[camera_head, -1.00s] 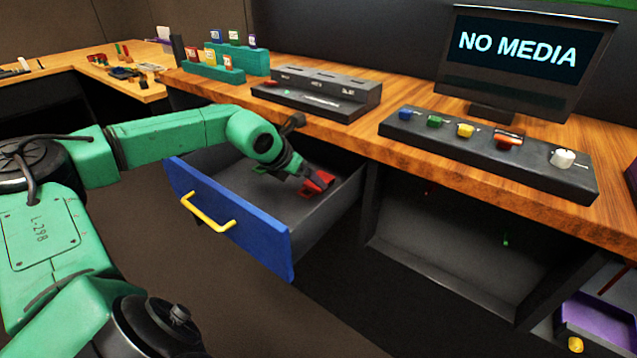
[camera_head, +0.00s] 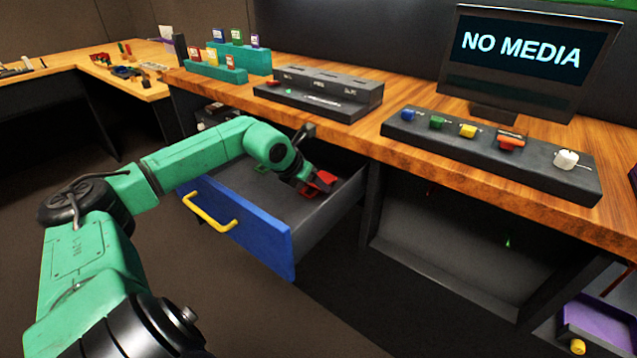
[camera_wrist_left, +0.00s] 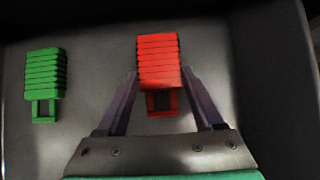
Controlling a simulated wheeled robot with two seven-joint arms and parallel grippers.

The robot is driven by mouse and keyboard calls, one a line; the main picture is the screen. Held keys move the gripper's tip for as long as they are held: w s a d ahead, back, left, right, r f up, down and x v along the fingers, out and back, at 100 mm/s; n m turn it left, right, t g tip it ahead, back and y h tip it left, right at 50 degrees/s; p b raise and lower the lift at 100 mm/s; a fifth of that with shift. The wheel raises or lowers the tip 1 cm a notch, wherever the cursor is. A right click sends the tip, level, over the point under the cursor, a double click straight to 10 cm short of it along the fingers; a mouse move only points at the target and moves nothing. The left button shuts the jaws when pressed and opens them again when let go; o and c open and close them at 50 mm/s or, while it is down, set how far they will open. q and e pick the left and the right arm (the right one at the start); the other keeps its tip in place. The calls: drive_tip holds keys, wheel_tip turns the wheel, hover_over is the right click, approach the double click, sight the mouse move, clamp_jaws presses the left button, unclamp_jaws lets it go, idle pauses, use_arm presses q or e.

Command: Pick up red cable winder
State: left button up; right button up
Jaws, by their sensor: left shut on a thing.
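The red cable winder (camera_head: 321,180) lies inside the open blue-fronted drawer (camera_head: 240,229). In the left wrist view the red cable winder (camera_wrist_left: 158,62) has a ribbed body with a small frame-like end towards me. My left gripper (camera_head: 306,183) reaches down into the drawer. In the left wrist view its two fingers (camera_wrist_left: 158,80) stand on either side of the winder's lower part and are shut on it. The winder seems to be at the drawer floor; any lift cannot be told. My right gripper is not in view.
A green ribbed winder (camera_wrist_left: 45,75) lies in the drawer to the left of the red one; it shows partly in the head view (camera_head: 260,168). The drawer walls and the wooden desk edge (camera_head: 345,138) above are close to my left arm. A yellow handle (camera_head: 208,213) sticks out in front.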

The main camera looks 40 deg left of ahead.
sight(312, 185)
use_arm(q)
drive_tip(key=shift+a+r, duration=0.15)
drive_tip(key=shift+r, duration=0.1)
wheel_tip(312, 185, up, 2)
drive_tip(key=shift+r, duration=0.1)
wheel_tip(312, 185, up, 5)
drive_tip(key=shift+r+p, duration=0.1)
drive_tip(key=shift+p, duration=0.85)
drive_tip(key=shift+s+a+f+b, duration=0.1)
drive_tip(key=shift+a+f+b, duration=0.25)
drive_tip(key=shift+a, duration=0.15)
drive_tip(key=shift+a+f+b, duration=0.25)
drive_tip(key=shift+a+b, duration=0.1)
drive_tip(key=shift+a, duration=0.15)
drive_tip(key=a+p, duration=0.1)
drive_tip(key=a, duration=0.4)
drive_tip(key=a+p, duration=0.1)
drive_tip(key=a, duration=0.5)
drive_tip(key=a+p, duration=0.2)
drive_tip(key=a, duration=0.4)
drive_tip(key=shift+s+r, duration=0.1)
drive_tip(key=shift+r, duration=0.25)
drive_tip(key=shift+a+f, duration=0.2)
drive_tip(key=shift+a, duration=0.15)
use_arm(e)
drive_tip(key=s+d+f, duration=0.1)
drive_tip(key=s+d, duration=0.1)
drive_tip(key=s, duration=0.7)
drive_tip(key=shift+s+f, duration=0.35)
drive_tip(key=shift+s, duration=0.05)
